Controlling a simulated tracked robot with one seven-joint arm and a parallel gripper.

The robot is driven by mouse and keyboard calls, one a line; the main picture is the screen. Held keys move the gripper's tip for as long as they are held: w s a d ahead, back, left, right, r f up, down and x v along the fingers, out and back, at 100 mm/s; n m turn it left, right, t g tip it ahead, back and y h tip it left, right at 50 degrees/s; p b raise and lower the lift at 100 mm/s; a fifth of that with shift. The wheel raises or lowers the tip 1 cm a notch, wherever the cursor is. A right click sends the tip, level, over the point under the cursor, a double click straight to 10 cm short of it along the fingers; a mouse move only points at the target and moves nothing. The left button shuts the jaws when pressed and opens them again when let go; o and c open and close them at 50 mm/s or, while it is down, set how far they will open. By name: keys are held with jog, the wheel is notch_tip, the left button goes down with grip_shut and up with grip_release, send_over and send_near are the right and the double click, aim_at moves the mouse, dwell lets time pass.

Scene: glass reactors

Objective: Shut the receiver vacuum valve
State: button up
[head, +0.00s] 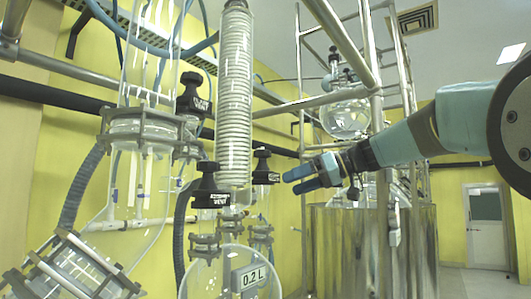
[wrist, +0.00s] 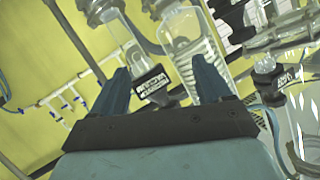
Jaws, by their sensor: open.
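Several black valve handles with white lettering stand around the glass receiver flask (head: 222,275), which bears a 0.2 L label. One black handle (head: 264,166) is just left of my gripper (head: 292,182) in the head view. Another handle (head: 210,190) stands in front of the coil column, and a third (head: 193,97) is higher up. I cannot read surely which label says vacuum. My gripper's blue fingers are apart and empty. In the wrist view, a labelled black handle (wrist: 150,83) shows between the fingers of my gripper (wrist: 160,66), apparently beyond them.
A glass coil column (head: 235,95) rises above the receiver. A metal-framed vessel (head: 345,250) stands below my arm. Another labelled black handle (wrist: 277,80) is at the right of the wrist view. Glassware and hoses crowd the left; open floor shows at the far right.

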aim_at(262, 151)
jog(key=w+a+r+n+g+y, duration=0.15)
jog(key=w+r+n+y, duration=0.25)
jog(key=w+r+n, duration=0.4)
jog(key=a, duration=0.2)
jog(key=a+r+m, duration=0.1)
jog(key=a, duration=0.2)
jog(key=a+m, duration=0.1)
jog(key=a, duration=0.1)
jog(key=shift+w+a+r, duration=0.15)
jog(key=shift+w+a, duration=0.2)
